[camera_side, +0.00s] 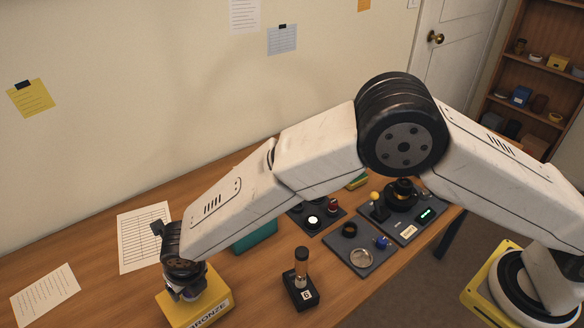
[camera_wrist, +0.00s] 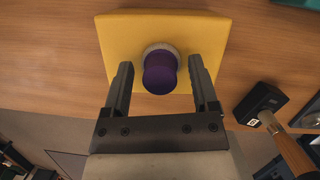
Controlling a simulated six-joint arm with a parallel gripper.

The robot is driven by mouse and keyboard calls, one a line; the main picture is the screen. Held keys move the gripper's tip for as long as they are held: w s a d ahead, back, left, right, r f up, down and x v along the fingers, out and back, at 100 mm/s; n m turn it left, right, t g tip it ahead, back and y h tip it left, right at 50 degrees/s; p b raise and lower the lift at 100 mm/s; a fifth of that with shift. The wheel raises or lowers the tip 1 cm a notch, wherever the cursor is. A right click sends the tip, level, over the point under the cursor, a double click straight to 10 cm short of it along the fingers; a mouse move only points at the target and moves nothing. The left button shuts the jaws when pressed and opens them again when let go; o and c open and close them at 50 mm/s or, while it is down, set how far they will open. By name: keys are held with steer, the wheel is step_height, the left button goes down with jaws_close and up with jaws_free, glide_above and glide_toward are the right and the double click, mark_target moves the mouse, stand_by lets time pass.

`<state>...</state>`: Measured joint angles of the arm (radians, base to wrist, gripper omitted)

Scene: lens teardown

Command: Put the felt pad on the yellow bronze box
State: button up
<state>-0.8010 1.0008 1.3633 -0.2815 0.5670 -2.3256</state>
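The yellow box (camera_side: 208,309), marked BRONZE, stands at the table's front left; its top (camera_wrist: 125,35) fills much of the upper wrist view. A purple cylinder (camera_wrist: 160,75) with a pale, fuzzy-looking round rim (camera_wrist: 161,48) is over the box top. It appears to be the felt pad piece, and seems to rest on the box. My gripper (camera_wrist: 160,68) is open, with a finger on each side of the purple cylinder and a visible gap at both sides. In the side view, my gripper (camera_side: 184,290) is low over the box and mostly hides the piece.
A black stand with a wood-handled tool (camera_side: 301,278) is right of the box; it also shows in the wrist view (camera_wrist: 262,103). A teal container (camera_side: 256,238) lies behind my arm. Dark trays (camera_side: 371,266) with small parts are further right. Paper sheets lie left.

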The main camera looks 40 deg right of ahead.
steer(key=v, duration=1.2)
steer(key=shift+r, duration=0.2)
stand_by(0.6)
steer(key=w+d+r+m, duration=0.1)
steer(key=d+m, duration=1.6)
steer(key=d, duration=0.4)
steer(key=s+d+m, duration=0.6)
steer(key=d+m, duration=0.3)
steer(key=m, duration=0.1)
steer(key=s+d+m, duration=0.6)
steer(key=d+m, duration=0.3)
steer(key=m, duration=0.2)
steer(key=shift+d+f+g+h, duration=0.2)
steer(key=shift+f+g+h, duration=0.1)
steer(key=shift+f, duration=0.1)
